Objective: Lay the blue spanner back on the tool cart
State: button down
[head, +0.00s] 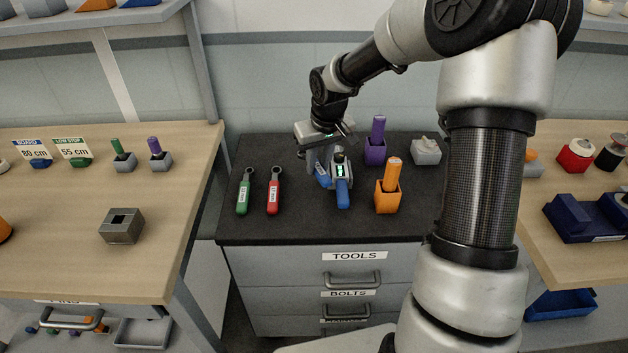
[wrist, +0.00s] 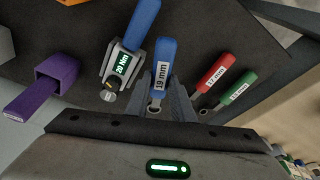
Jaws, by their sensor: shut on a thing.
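The blue spanner (head: 322,176), labelled 19 mm, is between the fingers of my gripper (head: 318,152). It also shows in the wrist view (wrist: 164,62), its handle pointing away and its grey ring end between the fingertips (wrist: 164,105). My gripper is shut on it near the ring end. The black top of the tool cart (head: 300,228) lies beneath. Whether the spanner touches the top or hangs just above it, I cannot tell.
A blue-handled torque tool (head: 343,190) stands close right of the spanner. Red (head: 273,192) and green (head: 243,192) spanners lie to the left. Purple (head: 375,152) and orange (head: 388,197) holders stand to the right. The cart's front strip is clear.

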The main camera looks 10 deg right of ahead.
notch_tip(320, 180, down, 6)
jog(key=shift+r+b, duration=0.2)
jog(key=shift+b, duration=0.25)
jog(key=c, duration=1.8)
grip_release()
jog(key=p+v, duration=0.2)
jog(key=v, duration=1)
